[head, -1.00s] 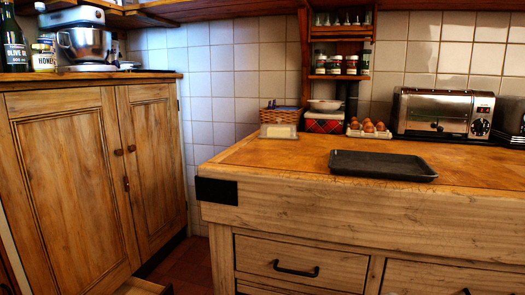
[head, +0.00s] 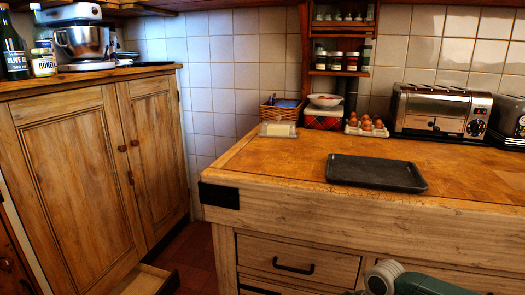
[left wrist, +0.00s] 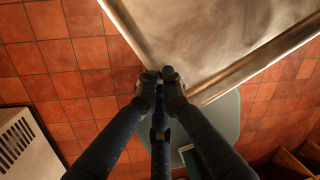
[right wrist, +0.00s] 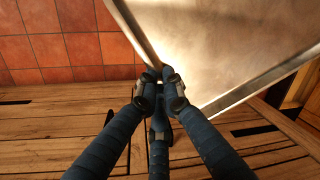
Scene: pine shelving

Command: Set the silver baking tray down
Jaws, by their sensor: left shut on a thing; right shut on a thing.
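The silver baking tray shows in the left wrist view (left wrist: 215,35) and the right wrist view (right wrist: 225,50). It is flat, pale metal with a raised rim, and looks empty where it shows. My left gripper (left wrist: 161,76) is shut on the rim near one corner. My right gripper (right wrist: 160,76) is shut on the rim near another corner. The tray is held above the floor, clear of the worktop as far as I can tell. Neither the tray nor the grippers show in the head view.
A wooden worktop (head: 270,168) over drawers stands ahead. A dark tray (head: 376,172) lies near its front edge. Behind are a butter dish (head: 278,130), eggs (head: 367,124) and a toaster (head: 440,110). The worktop's left part is clear. A low drawer (head: 145,281) stands open at left.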

